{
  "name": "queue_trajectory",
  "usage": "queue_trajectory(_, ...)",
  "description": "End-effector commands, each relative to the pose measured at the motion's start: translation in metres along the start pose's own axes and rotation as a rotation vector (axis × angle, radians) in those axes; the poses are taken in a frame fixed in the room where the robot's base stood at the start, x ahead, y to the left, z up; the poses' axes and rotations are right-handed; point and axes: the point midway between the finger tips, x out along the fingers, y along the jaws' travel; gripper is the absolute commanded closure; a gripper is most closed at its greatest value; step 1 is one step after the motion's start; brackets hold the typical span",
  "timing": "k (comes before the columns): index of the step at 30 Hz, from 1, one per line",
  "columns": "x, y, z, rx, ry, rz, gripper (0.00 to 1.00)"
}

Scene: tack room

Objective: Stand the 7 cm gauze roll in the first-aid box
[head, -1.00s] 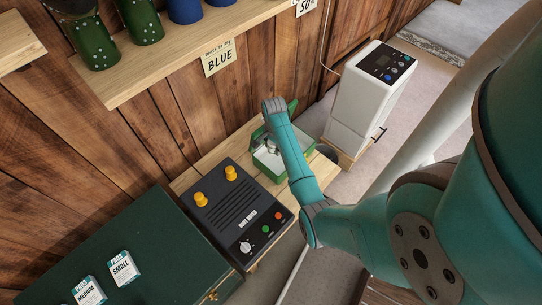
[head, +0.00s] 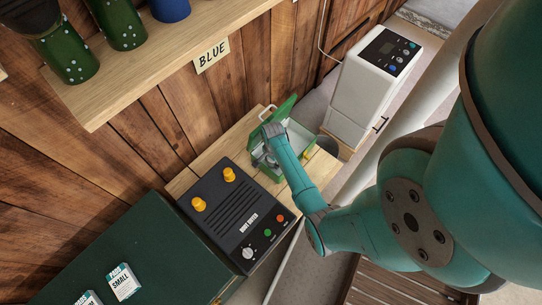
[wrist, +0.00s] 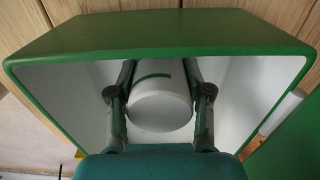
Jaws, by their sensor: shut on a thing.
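The gauze roll (wrist: 160,108) is a white cylinder with a green stripe, seen between my fingers in the wrist view. My gripper (wrist: 160,80) is shut on it, one finger on each side. The first-aid box (wrist: 160,33) is green outside and white inside; its walls surround the roll in the wrist view. I cannot tell whether the roll touches the floor of the box. In the head view the open box (head: 302,136) stands on a wooden bench, and my wrist hides part of it and the roll.
A black boot dryer (head: 237,215) with yellow knobs stands close left of the box. A white appliance (head: 372,80) stands to the right. A wooden shelf (head: 150,65) with patterned boots overhangs behind. A dark green chest (head: 130,250) with small cartons lies at lower left.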

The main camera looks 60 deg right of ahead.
Motion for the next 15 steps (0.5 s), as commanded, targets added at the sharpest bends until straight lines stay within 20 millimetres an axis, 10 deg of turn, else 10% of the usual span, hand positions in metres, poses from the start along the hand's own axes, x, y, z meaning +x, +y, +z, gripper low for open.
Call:
queue_trajectory(9, 0.0021, -0.0005, -0.0002, 0.0, 0.0, 0.0, 0.8)
queue_trajectory(10, 0.0021, -0.0005, -0.0002, 0.0, 0.0, -0.001, 0.45)
queue_trajectory(15, 0.0019, -0.0005, -0.0002, 0.0, 0.0, 0.0, 0.25)
